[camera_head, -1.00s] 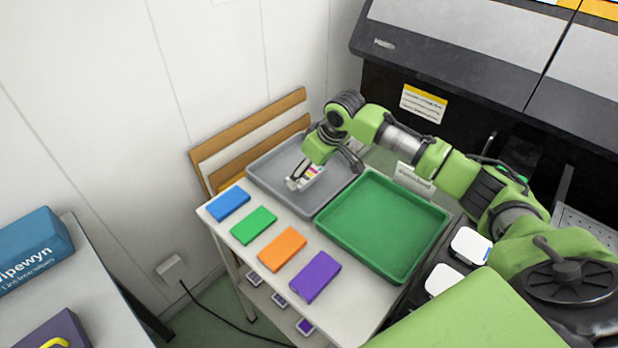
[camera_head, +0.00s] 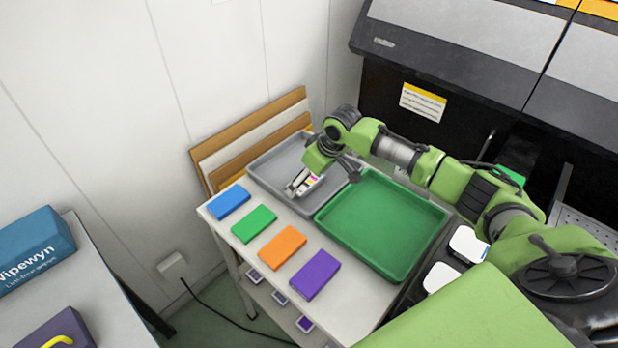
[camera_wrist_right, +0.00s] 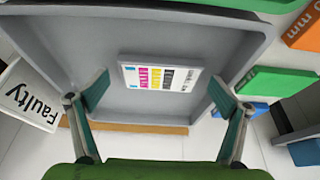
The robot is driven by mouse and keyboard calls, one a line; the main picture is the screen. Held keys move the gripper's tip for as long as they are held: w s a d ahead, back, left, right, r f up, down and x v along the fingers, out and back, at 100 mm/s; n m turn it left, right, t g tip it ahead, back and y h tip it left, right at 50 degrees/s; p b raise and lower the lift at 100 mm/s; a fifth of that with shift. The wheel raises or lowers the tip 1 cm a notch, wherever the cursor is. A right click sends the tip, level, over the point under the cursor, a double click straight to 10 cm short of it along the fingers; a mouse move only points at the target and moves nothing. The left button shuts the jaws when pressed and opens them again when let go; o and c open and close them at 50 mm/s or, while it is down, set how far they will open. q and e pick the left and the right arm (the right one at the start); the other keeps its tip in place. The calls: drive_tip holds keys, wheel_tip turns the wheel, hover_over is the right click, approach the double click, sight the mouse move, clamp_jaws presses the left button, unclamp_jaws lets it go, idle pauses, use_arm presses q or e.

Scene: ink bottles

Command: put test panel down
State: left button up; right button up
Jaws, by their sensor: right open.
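The test panel (camera_wrist_right: 160,78) is white with magenta, yellow and black print. In the right wrist view it lies in the grey tray (camera_wrist_right: 190,22), print up. In the head view only part of the panel (camera_head: 313,181) shows beside a finger, over the grey tray (camera_head: 262,164). My right gripper (camera_wrist_right: 158,93) is open, with one finger on each side of the panel and a clear gap to both. In the head view the right gripper (camera_head: 324,179) is low over the tray. My left gripper is not in view.
A green tray (camera_head: 385,225) is right of the grey one. Blue (camera_head: 229,203), green (camera_head: 254,224), orange (camera_head: 283,248) and purple (camera_head: 315,275) blocks line the table's front. A "Faulty" sign (camera_wrist_right: 30,97) stands by the grey tray. The dark machine (camera_head: 450,100) is behind.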

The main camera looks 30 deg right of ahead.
drive_tip(key=shift+r, duration=0.1)
drive_tip(key=v, duration=1.2)
drive_tip(key=shift+b, duration=0.3)
drive_tip(key=shift+w+r, duration=0.1)
drive_tip(key=shift+r, duration=0.05)
